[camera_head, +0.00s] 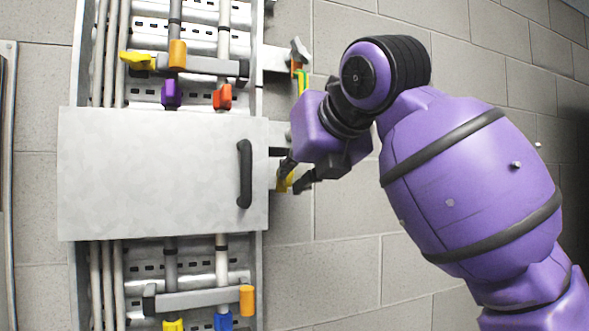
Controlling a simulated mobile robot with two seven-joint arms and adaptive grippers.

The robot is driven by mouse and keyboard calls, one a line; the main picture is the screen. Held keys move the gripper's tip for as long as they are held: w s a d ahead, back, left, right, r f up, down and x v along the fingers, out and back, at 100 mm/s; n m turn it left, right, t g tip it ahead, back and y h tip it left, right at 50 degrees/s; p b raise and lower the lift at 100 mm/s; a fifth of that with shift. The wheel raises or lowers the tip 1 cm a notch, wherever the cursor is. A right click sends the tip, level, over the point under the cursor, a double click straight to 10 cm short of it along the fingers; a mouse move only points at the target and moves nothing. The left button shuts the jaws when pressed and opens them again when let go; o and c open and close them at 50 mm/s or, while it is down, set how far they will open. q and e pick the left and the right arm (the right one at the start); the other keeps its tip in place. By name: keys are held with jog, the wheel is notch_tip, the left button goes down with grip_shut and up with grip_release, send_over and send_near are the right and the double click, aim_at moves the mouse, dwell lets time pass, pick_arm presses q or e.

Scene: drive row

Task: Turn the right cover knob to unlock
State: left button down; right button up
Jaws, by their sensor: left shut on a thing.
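A flat grey cover (150,175) with a black upright handle (244,174) lies across the middle of the panel. The purple arm bearing this gripper reaches in from the lower right of the picture. My right gripper is not in view.
A similar bar (200,300) lies below. A bracket with a coloured part (301,80) juts out at the upper right. Bare block wall is right.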

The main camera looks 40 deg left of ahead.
pick_arm(q)
jog(key=shift+s+r+n+t, duration=0.1)
jog(key=shift+r+n+t, duration=0.1)
jog(key=shift+n+t, duration=0.15)
dwell(0.4)
jog(key=c, duration=1.8)
grip_release()
jog(key=shift+f, duration=0.15)
jog(key=v, duration=1.2)
jog(key=shift+r, duration=0.25)
jog(key=shift+a, duration=0.1)
